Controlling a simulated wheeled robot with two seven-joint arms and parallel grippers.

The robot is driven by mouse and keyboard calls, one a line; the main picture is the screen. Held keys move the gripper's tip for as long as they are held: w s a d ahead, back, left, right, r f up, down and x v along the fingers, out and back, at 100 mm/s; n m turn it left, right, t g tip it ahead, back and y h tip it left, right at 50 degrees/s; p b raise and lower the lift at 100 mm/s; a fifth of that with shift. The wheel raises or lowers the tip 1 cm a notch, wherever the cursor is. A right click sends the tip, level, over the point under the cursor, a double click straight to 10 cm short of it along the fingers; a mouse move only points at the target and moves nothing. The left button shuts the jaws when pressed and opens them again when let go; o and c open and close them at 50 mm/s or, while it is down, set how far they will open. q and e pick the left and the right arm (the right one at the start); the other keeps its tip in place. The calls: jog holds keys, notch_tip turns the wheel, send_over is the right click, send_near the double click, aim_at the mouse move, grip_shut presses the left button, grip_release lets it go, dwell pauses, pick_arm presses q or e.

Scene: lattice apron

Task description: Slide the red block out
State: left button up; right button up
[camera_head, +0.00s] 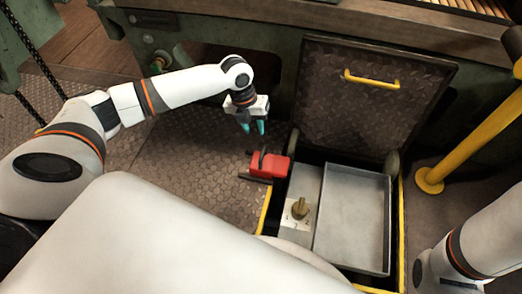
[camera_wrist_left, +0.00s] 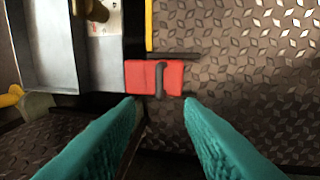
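The red block (camera_head: 270,165) has a dark handle on top. It sits at the left edge of the open floor compartment, beside a dark strip, partly over the patterned metal floor. My left gripper (camera_head: 252,127) hangs above and behind it, fingers pointing down, apart from it. In the left wrist view the red block (camera_wrist_left: 137,76) lies ahead, beyond the teal fingertips (camera_wrist_left: 158,101), with nothing between them. The left gripper is open and empty. My right arm shows at the lower right, but its gripper is not in view.
The hatch lid (camera_head: 350,100) with a yellow handle (camera_head: 371,79) stands open behind the compartment. Inside are a grey tray (camera_head: 386,225) and a brass knob (camera_head: 300,208) on a light panel. A yellow post (camera_head: 470,140) rises at the right. The patterned floor (camera_head: 190,165) left of the block is clear.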

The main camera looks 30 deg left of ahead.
aim_at(262, 152)
pick_arm(q)
jog(key=f+b, duration=0.2)
jog(key=f, duration=0.1)
jog(key=d+f+b, duration=0.1)
jog(key=f+b, duration=0.1)
jog(key=f, duration=0.2)
jog(key=d+f+b, duration=0.1)
jog(key=f+b, duration=0.2)
jog(key=f, duration=0.1)
jog(key=shift+w+d, duration=0.1)
jog(key=shift+w, duration=0.2)
